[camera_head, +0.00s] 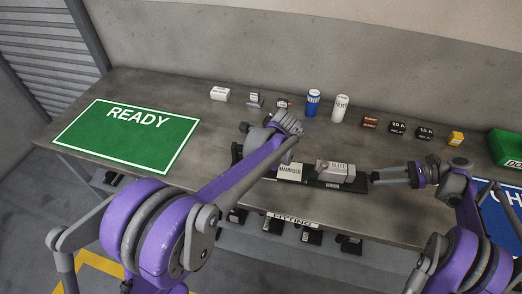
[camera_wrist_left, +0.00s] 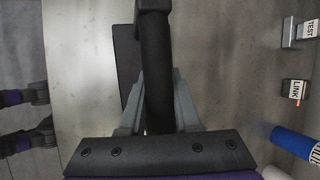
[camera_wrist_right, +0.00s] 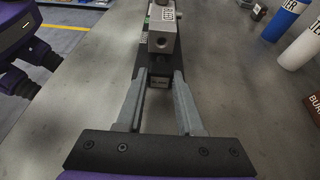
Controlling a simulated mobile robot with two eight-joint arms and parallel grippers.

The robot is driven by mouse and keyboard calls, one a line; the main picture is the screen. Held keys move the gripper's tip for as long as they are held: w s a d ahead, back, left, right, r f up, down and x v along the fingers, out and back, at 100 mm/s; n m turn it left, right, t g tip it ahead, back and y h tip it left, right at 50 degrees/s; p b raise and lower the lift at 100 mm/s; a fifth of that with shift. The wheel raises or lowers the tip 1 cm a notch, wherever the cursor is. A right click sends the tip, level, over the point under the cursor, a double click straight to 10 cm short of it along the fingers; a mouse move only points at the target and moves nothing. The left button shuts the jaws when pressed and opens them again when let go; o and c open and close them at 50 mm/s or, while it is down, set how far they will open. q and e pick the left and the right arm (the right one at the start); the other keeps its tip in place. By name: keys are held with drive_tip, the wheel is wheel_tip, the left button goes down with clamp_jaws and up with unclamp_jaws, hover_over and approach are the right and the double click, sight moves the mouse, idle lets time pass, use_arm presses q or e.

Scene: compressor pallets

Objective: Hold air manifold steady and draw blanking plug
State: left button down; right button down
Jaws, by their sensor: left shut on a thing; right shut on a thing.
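A gap shows between plug and port. My left gripper (camera_wrist_left: 155,85) is shut on a thick black bar (camera_wrist_left: 157,60) at the base's left end; my arm hides much of this from the head.
A green READY mat (camera_head: 125,138) lies at left and a blue mat (camera_head: 505,205) at right. Along the back stand small blocks, a blue cylinder (camera_head: 313,103), a white cylinder (camera_head: 340,107), relays (camera_head: 397,128) and a green bin (camera_head: 506,148).

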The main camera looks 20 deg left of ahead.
drive_tip(key=shift+d, duration=0.2)
use_arm(q)
drive_tip(key=c, duration=0.5)
unclamp_jaws()
drive_tip(key=shift+c, duration=0.2)
drive_tip(key=v, duration=1.2)
use_arm(e)
drive_tip(key=shift+w+a, duration=0.1)
